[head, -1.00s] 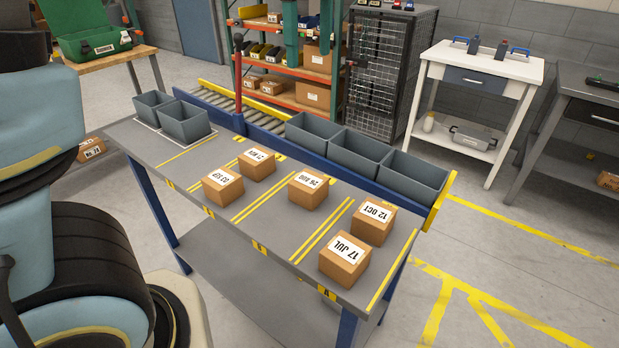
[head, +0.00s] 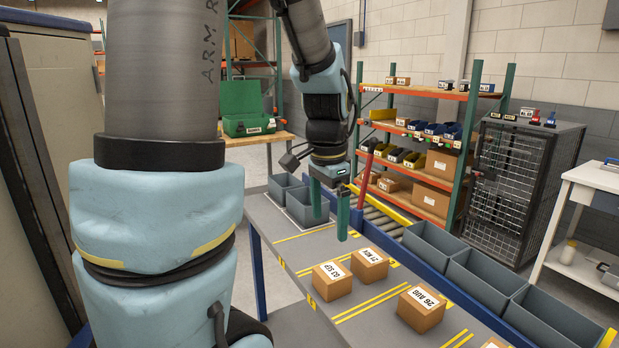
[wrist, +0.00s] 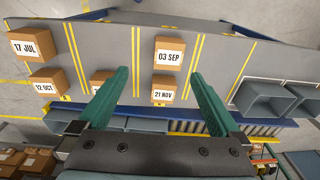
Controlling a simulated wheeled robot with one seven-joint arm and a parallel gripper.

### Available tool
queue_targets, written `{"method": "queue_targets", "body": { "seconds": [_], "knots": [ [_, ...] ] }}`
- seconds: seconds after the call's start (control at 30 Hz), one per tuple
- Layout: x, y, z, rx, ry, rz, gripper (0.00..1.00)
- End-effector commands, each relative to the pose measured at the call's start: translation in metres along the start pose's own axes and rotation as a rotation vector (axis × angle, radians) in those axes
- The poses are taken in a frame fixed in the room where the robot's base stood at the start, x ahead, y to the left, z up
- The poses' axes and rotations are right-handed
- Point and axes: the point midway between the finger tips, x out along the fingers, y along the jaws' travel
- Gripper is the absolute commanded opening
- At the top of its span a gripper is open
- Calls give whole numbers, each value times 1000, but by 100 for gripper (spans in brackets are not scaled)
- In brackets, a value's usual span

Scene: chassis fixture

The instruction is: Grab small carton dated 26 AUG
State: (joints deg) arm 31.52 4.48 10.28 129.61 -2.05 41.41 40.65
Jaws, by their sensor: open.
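The small carton labelled 26 AUG (head: 421,309) sits on the grey table at the lower right of the head view, label up. My gripper (head: 329,218) is open and empty, pointing down above the table, to the left of and beyond that carton. In the wrist view, a carton (wrist: 98,77) is partly hidden behind my left finger, and its label cannot be read. Carton 03 SEP (head: 332,281) and carton 21 NOV (head: 369,265) stand nearer my gripper. They lie between the fingers in the wrist view.
Cartons 17 JUL (wrist: 32,44) and 12 OCT (wrist: 48,82) stand at the left of the wrist view. Grey bins (head: 487,275) line the table's far side, and two more (head: 301,205) stand at its left end. Yellow stripes divide the table (head: 290,248). Shelving stands behind.

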Motion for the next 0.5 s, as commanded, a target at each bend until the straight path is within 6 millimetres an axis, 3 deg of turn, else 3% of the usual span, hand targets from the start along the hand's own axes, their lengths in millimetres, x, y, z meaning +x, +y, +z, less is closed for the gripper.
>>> {"method": "queue_targets", "body": {
  "seconds": [0.03, 0.2, 0.33, 0.5],
  "knots": [
    [13, -6, 22, -146, 1, -6, 100],
    [42, -13, 78, -595, 21, -34, 100],
    [55, -12, 105, -825, 36, -49, 100],
    [60, -10, 119, -948, 46, -56, 100]
  ]
}}
